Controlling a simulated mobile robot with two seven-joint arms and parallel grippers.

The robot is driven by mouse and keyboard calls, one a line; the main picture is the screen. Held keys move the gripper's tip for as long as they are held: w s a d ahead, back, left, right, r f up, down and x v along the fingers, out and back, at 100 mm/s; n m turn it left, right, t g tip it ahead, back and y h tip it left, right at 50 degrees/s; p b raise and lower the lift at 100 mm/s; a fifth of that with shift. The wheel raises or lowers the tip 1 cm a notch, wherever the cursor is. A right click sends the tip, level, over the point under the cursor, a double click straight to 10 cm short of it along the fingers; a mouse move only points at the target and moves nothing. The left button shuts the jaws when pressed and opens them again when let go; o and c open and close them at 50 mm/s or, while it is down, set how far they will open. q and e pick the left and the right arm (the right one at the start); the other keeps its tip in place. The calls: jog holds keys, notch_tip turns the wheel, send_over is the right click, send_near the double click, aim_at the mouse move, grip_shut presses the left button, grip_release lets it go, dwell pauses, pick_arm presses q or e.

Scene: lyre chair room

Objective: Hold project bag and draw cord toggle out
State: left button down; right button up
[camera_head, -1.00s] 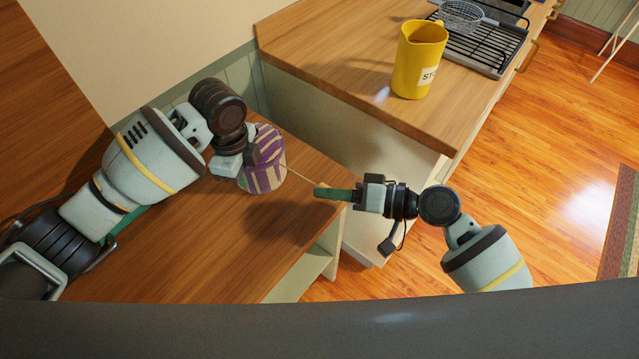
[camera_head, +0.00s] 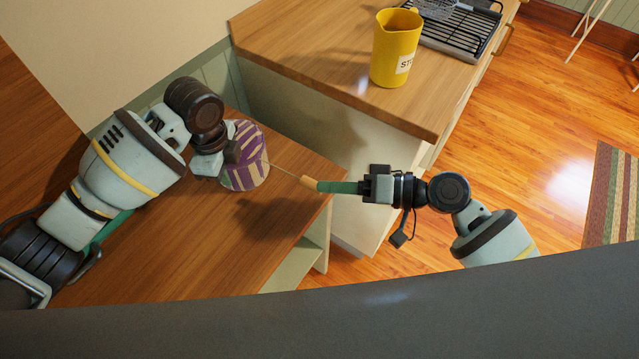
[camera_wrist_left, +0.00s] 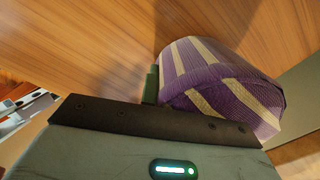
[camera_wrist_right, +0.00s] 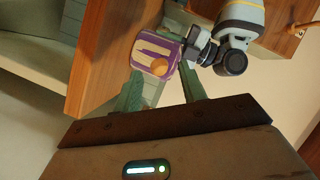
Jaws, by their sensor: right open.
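The project bag (camera_head: 247,172), striped purple and cream, stands on the wooden counter. My left gripper (camera_head: 229,153) is shut on its left side; in the left wrist view one green finger shows beside the bag (camera_wrist_left: 222,85) and the other is hidden. A thin cord (camera_head: 284,171) runs straight from the bag to the orange-brown toggle (camera_head: 309,183) at the counter's right edge. My right gripper (camera_head: 321,187) is open with its fingertips right at the toggle's right end. In the right wrist view the round toggle (camera_wrist_right: 159,67) shows between the spread fingers, with the bag behind.
A yellow jug (camera_head: 396,50) and a black rack (camera_head: 462,33) stand on the higher counter (camera_head: 300,50) behind. The front of the lower counter (camera_head: 190,250) is clear. Open floor (camera_head: 500,130) and a striped rug (camera_head: 612,195) lie to the right.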

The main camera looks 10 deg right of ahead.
jog(key=v, duration=0.8)
pick_arm(q)
jog(key=c, duration=1.6)
grip_release()
jog(key=shift+o, duration=0.2)
jog(key=shift+r, duration=0.1)
notch_tip(320, 180, up, 12)
jog(key=shift+s, duration=0.15)
